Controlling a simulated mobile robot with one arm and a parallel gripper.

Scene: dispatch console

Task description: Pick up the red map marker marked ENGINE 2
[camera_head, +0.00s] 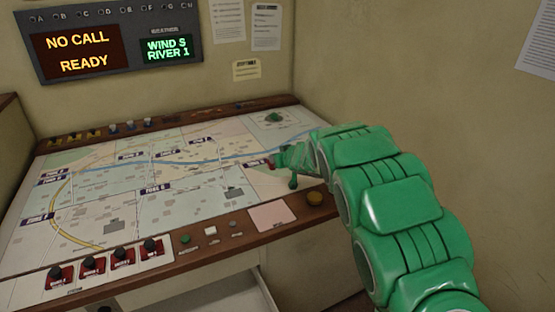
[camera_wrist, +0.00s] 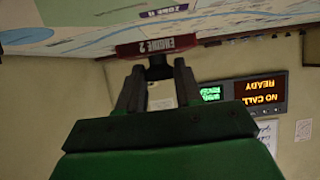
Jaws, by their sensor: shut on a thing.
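My gripper (camera_wrist: 158,78) is shut on the black knob (camera_wrist: 158,60) of the red map marker (camera_wrist: 150,47). The wrist view is upside down, and the marker's red plate reads ENGINE 2 there. In the head view my green gripper (camera_head: 284,161) is over the right part of the map, with a small bit of red (camera_head: 271,163) at its tip; most of the marker is hidden. I cannot tell whether the plate touches the map or is a little above it.
The map table (camera_head: 120,185) has a raised wooden rim. Several red pieces with black knobs (camera_head: 92,266) stand along its front left edge. The wall display (camera_head: 80,52) reads NO CALL READY.

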